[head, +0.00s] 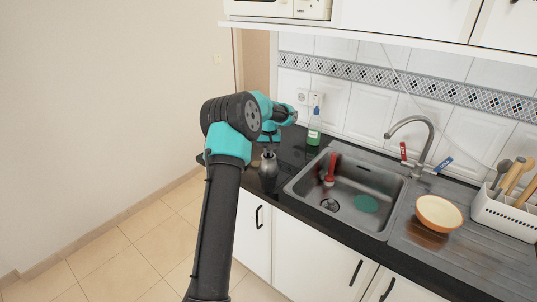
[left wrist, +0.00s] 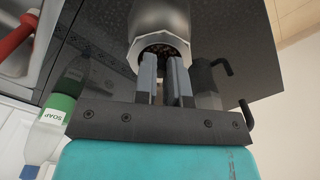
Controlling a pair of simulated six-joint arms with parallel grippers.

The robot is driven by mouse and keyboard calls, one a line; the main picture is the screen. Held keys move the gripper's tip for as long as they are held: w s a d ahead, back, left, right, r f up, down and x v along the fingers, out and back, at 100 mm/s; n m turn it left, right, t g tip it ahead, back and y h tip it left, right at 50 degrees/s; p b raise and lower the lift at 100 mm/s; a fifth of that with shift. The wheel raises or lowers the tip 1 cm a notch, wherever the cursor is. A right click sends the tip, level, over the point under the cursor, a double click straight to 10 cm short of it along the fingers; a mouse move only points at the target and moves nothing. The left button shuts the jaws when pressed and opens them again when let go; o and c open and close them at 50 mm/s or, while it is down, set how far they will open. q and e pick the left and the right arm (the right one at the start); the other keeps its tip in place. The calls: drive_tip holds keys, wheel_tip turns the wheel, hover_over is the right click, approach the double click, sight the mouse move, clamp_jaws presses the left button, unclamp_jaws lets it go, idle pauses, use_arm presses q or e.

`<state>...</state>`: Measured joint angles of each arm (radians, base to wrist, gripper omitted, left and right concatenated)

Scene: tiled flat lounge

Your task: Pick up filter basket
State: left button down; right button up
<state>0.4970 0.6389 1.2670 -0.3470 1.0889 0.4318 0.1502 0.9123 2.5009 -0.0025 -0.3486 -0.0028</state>
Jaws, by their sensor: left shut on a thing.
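A silvery metal vessel (head: 268,163) stands on the dark counter near its left end. In the left wrist view the vessel (left wrist: 160,20) is cut off by the top edge, and a dark brownish round insert, seemingly the filter basket (left wrist: 162,49), shows at its opening. My left gripper (head: 267,147) reaches down over the vessel from above. In the left wrist view its two fingers (left wrist: 163,75) are close together at the opening, shut on the filter basket. The fingers hide part of it. My right gripper is in neither view.
A soap bottle (head: 314,128) stands behind the vessel, by the tiled wall. The sink (head: 345,188), with a red-handled brush (head: 330,170), lies to the right. An orange-and-white bowl (head: 439,213) is on the drainer, with a white utensil rack (head: 500,212) beyond.

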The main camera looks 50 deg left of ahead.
use_arm(q)
drive_tip(key=shift+r, duration=0.35)
drive_tip(key=shift+r, duration=1.45)
drive_tip(key=s+d+r, duration=0.1)
drive_tip(key=s+d, duration=0.9)
drive_tip(key=d, duration=0.2)
drive_tip(key=shift+s+r, duration=0.2)
drive_tip(key=shift+s, duration=0.05)
